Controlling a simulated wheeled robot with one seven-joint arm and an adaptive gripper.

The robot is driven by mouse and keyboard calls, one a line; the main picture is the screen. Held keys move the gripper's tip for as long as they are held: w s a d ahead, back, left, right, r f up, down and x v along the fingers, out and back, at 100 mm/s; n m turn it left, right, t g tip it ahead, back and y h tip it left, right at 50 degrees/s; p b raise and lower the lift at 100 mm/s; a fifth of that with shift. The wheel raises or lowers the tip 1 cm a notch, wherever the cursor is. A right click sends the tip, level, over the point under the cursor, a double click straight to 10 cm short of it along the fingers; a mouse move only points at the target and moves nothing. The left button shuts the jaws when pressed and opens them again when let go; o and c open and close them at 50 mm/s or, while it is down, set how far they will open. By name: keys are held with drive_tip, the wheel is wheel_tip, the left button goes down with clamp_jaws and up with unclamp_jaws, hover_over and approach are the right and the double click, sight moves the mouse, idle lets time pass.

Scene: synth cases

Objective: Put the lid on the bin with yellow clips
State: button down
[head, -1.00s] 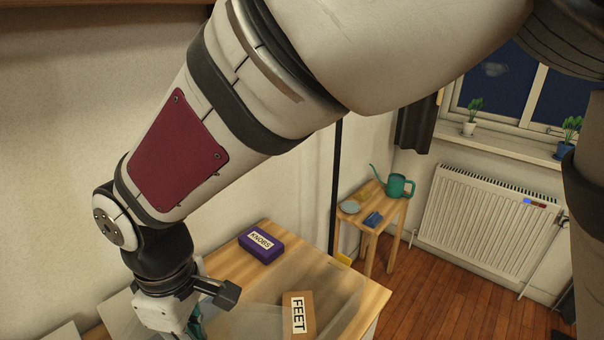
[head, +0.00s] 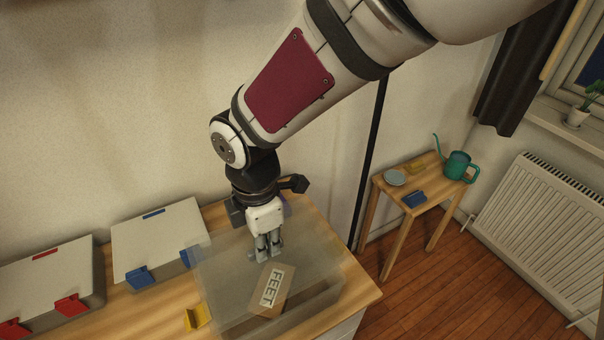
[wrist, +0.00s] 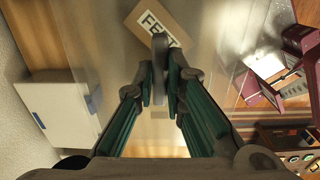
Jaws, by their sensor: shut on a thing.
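A clear, translucent lid (head: 215,262) is a faint sheet under my gripper (head: 265,254), over the right part of the table. My gripper points down and is shut on the lid near its middle. The wrist view also shows my gripper (wrist: 160,85), its fingers close together; the exact grip point is hard to see. Below the sheet are the greyish walls of a bin (head: 325,301), with a yellow clip (head: 197,317) at its left front. A brown box marked FEET (head: 272,288) shows at the sheet; I cannot tell if it is under it. Whether the lid touches the bin rim is unclear.
A bin with blue clips (head: 155,236) and one with red clips (head: 45,280) stand left, both covered. A side table (head: 433,198) with a teal watering can (head: 459,167) stands right.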

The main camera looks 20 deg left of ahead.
sight(268, 264)
drive_tip(key=shift+f+b, duration=1.7)
drive_tip(key=shift+f, duration=1.15)
drive_tip(key=shift+f+b, duration=0.7)
drive_tip(key=shift+f, duration=0.3)
drive_tip(key=c, duration=1.6)
unclamp_jaws()
drive_tip(key=shift+o, duration=0.2)
drive_tip(key=shift+r, duration=0.1)
wheel_tip(268, 264, up, 12)
drive_tip(key=shift+f, duration=0.1)
